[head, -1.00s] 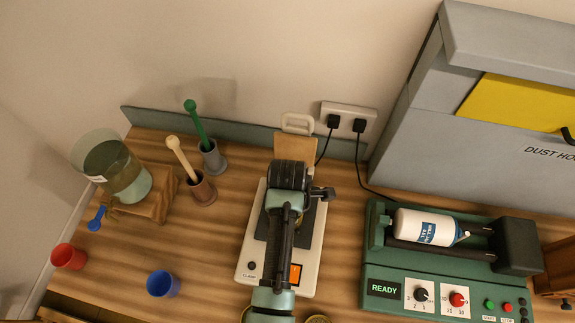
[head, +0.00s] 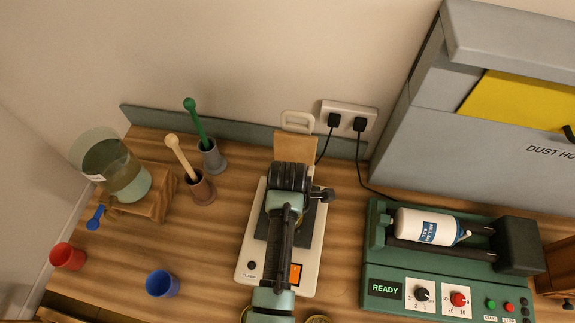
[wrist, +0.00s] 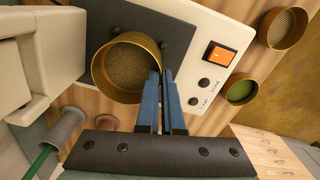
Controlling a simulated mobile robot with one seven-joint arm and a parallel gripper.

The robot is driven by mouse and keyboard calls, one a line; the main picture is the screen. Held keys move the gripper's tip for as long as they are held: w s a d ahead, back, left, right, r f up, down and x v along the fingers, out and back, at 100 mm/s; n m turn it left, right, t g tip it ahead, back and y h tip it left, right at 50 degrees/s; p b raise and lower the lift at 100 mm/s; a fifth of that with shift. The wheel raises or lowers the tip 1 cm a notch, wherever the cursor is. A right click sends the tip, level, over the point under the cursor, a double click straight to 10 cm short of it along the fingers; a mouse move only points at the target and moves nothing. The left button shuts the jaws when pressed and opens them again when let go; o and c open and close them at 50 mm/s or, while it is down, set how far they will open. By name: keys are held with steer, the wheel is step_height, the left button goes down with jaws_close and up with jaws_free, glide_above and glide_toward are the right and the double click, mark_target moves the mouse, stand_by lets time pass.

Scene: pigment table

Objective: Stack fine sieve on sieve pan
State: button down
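My gripper (wrist: 162,74) points down over the shaker plate in the wrist view, its two blue fingers close together at the right wall of a round brass vessel (wrist: 97,73). One finger seems inside the rim and one outside, pinching the wall. The vessel has a brown, speckled, mesh-like floor and looks like the fine sieve. I cannot tell whether the sieve pan is beneath it. Another brass sieve with a pale mesh (wrist: 282,27) and a brass vessel with a green inside (wrist: 240,90) stand to the right. In the head view my arm hides the held vessel.
The shaker base (head: 309,250) has an orange switch (head: 295,273). Right of it is a green roller mill (head: 375,262) with a white bottle (head: 425,227). On the left are two mortars with pestles, a red cup (head: 67,257), a blue cup (head: 162,284) and a glass jar (head: 117,172).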

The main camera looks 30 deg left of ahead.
steer(key=c, duration=1.3)
jaws_free()
step_height(320, 180, up, 5)
steer(key=p, duration=0.4)
steer(key=shift+r+p, duration=0.2)
steer(key=shift+p, duration=0.15)
steer(key=shift+r, duration=2.8)
